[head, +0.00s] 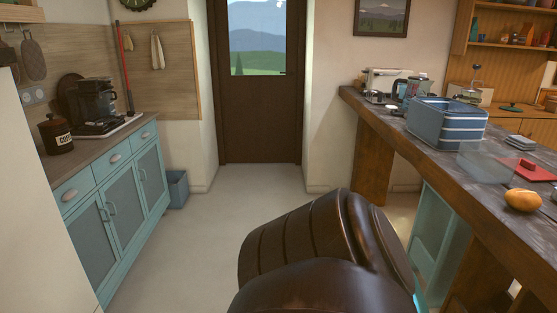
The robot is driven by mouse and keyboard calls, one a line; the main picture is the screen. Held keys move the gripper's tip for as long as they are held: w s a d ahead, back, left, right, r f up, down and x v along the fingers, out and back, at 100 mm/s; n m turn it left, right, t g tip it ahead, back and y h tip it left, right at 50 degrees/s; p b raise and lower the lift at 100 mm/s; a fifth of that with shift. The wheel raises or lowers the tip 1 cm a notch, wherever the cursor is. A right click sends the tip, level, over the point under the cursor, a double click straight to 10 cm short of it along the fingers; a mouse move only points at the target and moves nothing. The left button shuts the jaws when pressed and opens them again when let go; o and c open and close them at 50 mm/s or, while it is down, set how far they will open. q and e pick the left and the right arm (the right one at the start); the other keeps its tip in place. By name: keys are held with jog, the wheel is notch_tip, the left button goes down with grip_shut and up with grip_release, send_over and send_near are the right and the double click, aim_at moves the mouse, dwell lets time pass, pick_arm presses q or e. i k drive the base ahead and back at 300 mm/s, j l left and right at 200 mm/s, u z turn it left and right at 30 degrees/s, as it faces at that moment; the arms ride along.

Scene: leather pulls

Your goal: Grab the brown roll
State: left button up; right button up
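A round golden-brown roll (522,200) sits on the dark wooden counter (447,160) at the right. No hand touches it. A large dark brown arm part of mine fills the lower middle of the head view, left of the counter. Neither of my grippers shows in this view.
Near the roll on the counter are a red-lidded item (537,170), a clear container (487,161) and a blue striped bin (447,122). A blue cabinet (115,190) with a coffee maker (92,104) lines the left. Open floor (235,200) leads to a dark door (262,120).

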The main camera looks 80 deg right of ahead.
aim_at(523, 200)
jog(key=z, duration=4.45)
jog(key=i+j+z, duration=0.1)
jog(key=j+z, duration=1.05)
jog(key=j, duration=0.55)
jog(key=j+z, duration=0.1)
jog(key=j, duration=0.85)
